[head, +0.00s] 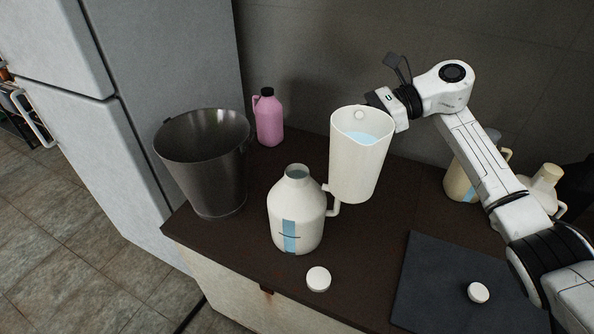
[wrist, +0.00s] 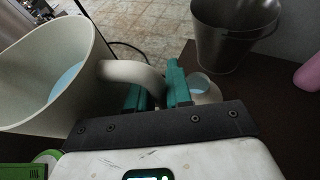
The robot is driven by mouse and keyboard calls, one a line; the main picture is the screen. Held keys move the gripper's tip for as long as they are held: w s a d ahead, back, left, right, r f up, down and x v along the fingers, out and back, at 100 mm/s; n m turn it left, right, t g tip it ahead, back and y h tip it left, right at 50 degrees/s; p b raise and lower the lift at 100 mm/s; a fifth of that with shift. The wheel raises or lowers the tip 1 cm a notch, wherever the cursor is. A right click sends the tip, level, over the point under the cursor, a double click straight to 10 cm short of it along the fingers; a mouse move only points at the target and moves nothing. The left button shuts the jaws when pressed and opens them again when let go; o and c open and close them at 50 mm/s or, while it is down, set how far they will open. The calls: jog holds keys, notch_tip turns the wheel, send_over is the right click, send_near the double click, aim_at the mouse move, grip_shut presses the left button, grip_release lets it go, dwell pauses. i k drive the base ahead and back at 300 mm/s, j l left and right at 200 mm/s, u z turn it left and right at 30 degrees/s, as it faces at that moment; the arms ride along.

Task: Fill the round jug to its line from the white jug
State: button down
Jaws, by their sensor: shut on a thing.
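The white jug (head: 350,182) is a tall open pitcher with pale blue liquid inside. It is held above the counter, close to upright, just right of the round jug. The round jug (head: 284,212) is a cream bottle with an open neck, a side handle and a blue strip crossed by a dark line. It stands upright; I cannot tell its exact level. My gripper (head: 386,102) is shut on the white jug's handle; in the wrist view its teal fingers (wrist: 157,90) close around that handle. The round jug's mouth (wrist: 202,86) shows just beyond the fingers.
A metal bucket (head: 205,175) stands left of the round jug, with a pink bottle (head: 269,118) behind. A white cap (head: 318,279) lies in front. A dark mat (head: 420,290) holds another cap (head: 478,292). Cream containers (head: 459,182) stand behind my arm.

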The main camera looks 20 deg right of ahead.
aim_at(297, 203)
jog(key=i, duration=1)
